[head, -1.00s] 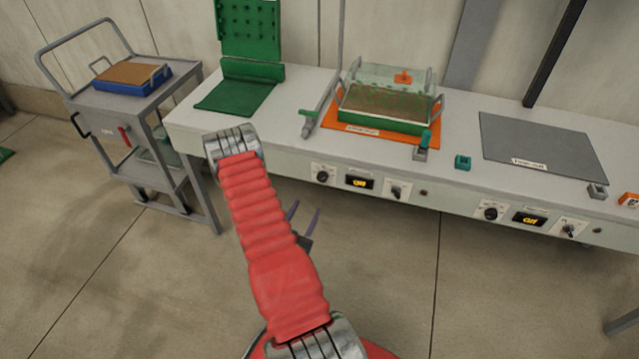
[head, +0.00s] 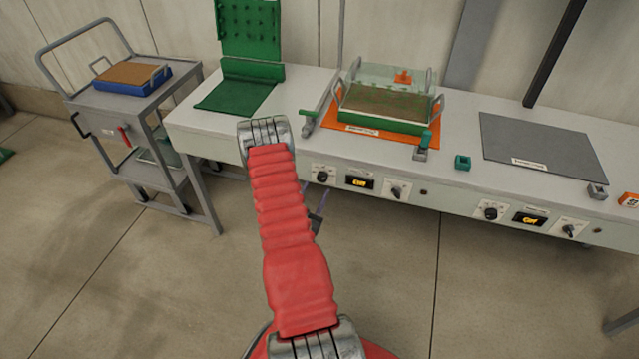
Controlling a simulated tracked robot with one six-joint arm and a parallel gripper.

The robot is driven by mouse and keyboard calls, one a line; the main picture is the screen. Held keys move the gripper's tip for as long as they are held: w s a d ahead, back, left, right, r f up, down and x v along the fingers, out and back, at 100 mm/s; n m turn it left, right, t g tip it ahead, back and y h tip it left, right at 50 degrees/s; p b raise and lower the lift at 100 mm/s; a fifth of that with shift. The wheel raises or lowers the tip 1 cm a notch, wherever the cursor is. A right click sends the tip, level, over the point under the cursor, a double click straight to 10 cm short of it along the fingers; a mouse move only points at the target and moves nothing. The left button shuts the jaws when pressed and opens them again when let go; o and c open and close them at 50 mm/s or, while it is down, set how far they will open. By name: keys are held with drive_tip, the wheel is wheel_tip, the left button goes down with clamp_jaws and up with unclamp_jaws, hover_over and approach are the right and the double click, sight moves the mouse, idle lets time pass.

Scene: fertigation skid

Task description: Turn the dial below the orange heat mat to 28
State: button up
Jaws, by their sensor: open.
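The orange heat mat (head: 345,133) lies on the bench, with a green tray (head: 385,116) of brown soil on it. On the bench's front panel below the mat is a round black dial (head: 323,176) on a white plate; its markings are too small to read. To its right are a lit display (head: 360,183), which seems to read "Off", and a black switch or knob (head: 397,191).
A grey mat (head: 540,147) with its own dial (head: 490,213) and display (head: 530,219) is at right. A green clamp handle (head: 309,117) and a teal-handled lever (head: 424,146) stand near the bench edge. A grey cart (head: 120,110) is at left. The floor ahead is clear.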

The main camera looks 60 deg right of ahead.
sight(321, 180)
drive_tip(key=shift+w+d, duration=0.15)
drive_tip(key=shift+d, duration=1.1)
drive_tip(key=shift+w+d, duration=0.15)
drive_tip(key=shift+d, duration=1.1)
drive_tip(key=shift+c, duration=0.3)
drive_tip(key=c, duration=1)
drive_tip(key=shift+n, duration=0.4)
drive_tip(key=o, duration=1.1)
drive_tip(key=shift+c, duration=0.2)
